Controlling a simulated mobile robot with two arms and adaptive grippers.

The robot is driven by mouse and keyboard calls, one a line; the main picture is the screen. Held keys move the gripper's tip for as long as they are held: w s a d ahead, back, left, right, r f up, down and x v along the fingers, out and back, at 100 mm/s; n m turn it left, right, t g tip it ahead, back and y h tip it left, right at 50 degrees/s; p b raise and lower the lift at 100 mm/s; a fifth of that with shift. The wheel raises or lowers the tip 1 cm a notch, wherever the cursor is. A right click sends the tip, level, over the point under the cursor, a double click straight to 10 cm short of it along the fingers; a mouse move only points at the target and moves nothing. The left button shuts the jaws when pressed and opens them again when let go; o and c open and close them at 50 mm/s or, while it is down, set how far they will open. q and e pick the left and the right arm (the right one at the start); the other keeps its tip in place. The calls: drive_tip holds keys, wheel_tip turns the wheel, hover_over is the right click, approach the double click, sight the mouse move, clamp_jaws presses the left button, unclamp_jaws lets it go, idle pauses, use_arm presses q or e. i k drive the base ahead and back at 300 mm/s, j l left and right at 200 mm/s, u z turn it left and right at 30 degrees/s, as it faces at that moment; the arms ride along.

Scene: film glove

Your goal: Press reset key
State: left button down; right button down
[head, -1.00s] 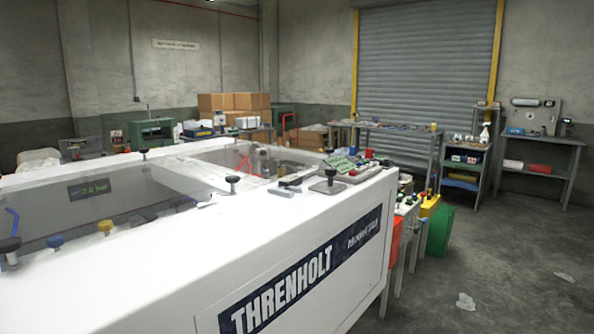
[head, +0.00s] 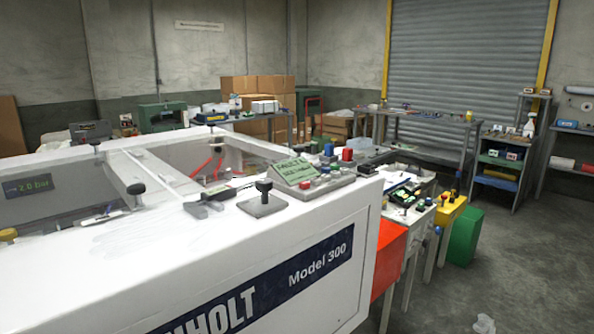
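A white machine labelled "Model 300" (head: 255,262) fills the left and middle foreground in the head view. On its right end sits a control panel (head: 330,183) with several small coloured buttons and a tilted green display (head: 293,171). Which button is the reset key cannot be told at this size. A black-knobbed joystick (head: 264,189) on a grey plate stands just left of the panel. A red button (head: 347,155) and a blue one rise behind the panel. Neither of my grippers is in view.
A red bin (head: 386,265), small white stands, a yellow box (head: 449,213) and a green bin (head: 465,236) line the machine's right side. Workbenches (head: 425,118) and cardboard boxes (head: 258,88) stand along the back. Grey floor (head: 540,265) at the right is mostly open, with some litter.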

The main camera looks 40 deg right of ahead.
sight(303, 184)
drive_tip(key=l, duration=0.9)
drive_tip(key=k+l+u, duration=0.1)
drive_tip(key=l, duration=0.8)
drive_tip(key=k+l+u, duration=0.1)
drive_tip(key=l, duration=0.8)
